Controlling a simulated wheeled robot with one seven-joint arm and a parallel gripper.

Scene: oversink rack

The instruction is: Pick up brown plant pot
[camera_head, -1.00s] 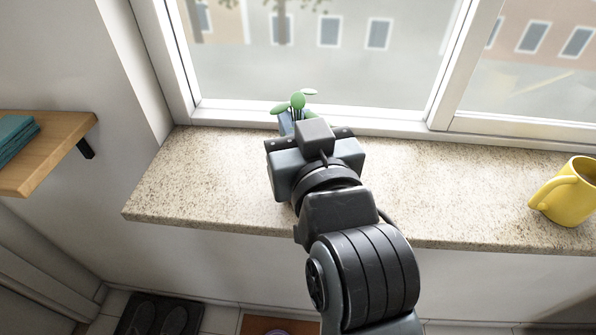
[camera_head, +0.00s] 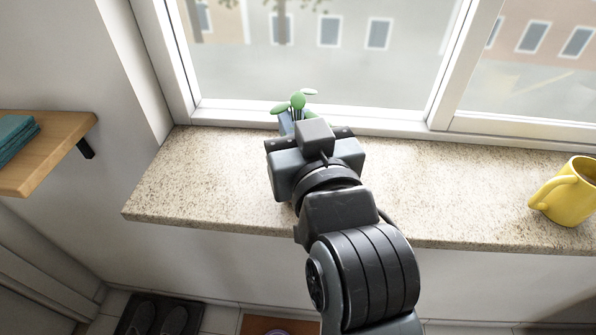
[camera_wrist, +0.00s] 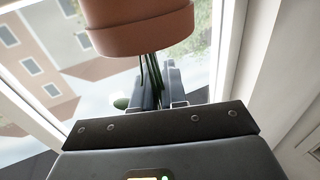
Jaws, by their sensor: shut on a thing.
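The brown plant pot (camera_wrist: 138,28) shows large at the top of the wrist view, with its rim towards my gripper. Green stems (camera_wrist: 152,70) run from it to the fingers of my gripper (camera_wrist: 162,88). My gripper is shut on the potted plant, seemingly at the stems; the exact contact is partly hidden. In the head view, green leaves (camera_head: 298,100) show just beyond my gripper (camera_head: 288,124), near the window. The pot itself is hidden behind my gripper and wrist there.
The window frame (camera_head: 350,122) rises close behind. A wooden shelf (camera_head: 60,140) with teal cloth is at left.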

